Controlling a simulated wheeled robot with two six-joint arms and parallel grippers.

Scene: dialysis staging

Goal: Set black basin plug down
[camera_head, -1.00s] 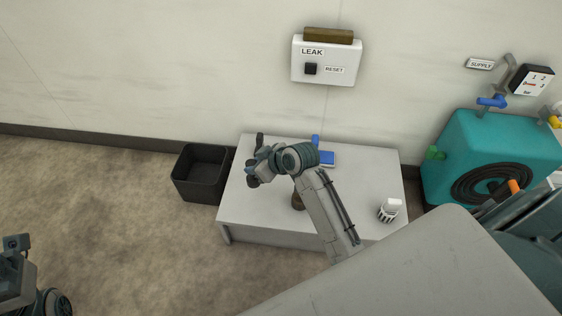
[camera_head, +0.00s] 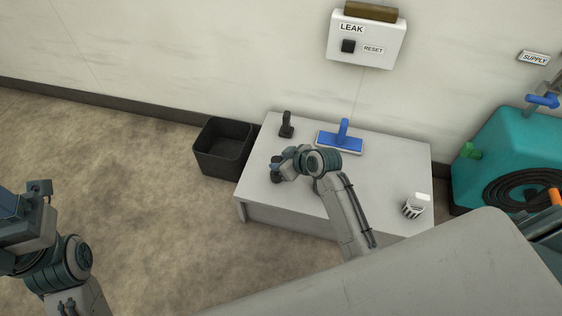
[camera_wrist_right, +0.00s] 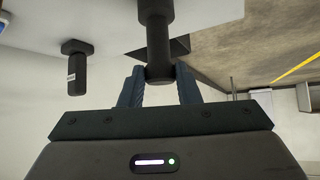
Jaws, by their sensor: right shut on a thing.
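My right gripper (camera_head: 277,170) is over the front left part of the low table (camera_head: 390,190). In the right wrist view its two blue-grey fingers (camera_wrist_right: 158,88) are shut on a black basin plug (camera_wrist_right: 158,45), a dark stem with a wider end. That end points toward the pale tabletop, and I cannot tell whether it touches. A similar black piece (camera_head: 286,125) stands free at the table's back left; it shows a small white label in the wrist view (camera_wrist_right: 77,68). My left gripper (camera_head: 28,212) is at the left edge, away from the table, its fingers unclear.
A blue-handled flat tool (camera_head: 341,138) lies at the table's back. A white slotted container (camera_head: 416,206) stands at the right. A dark open bin (camera_head: 224,148) stands on the floor left of the table. A teal machine (camera_head: 500,145) stands right. The back right tabletop is clear.

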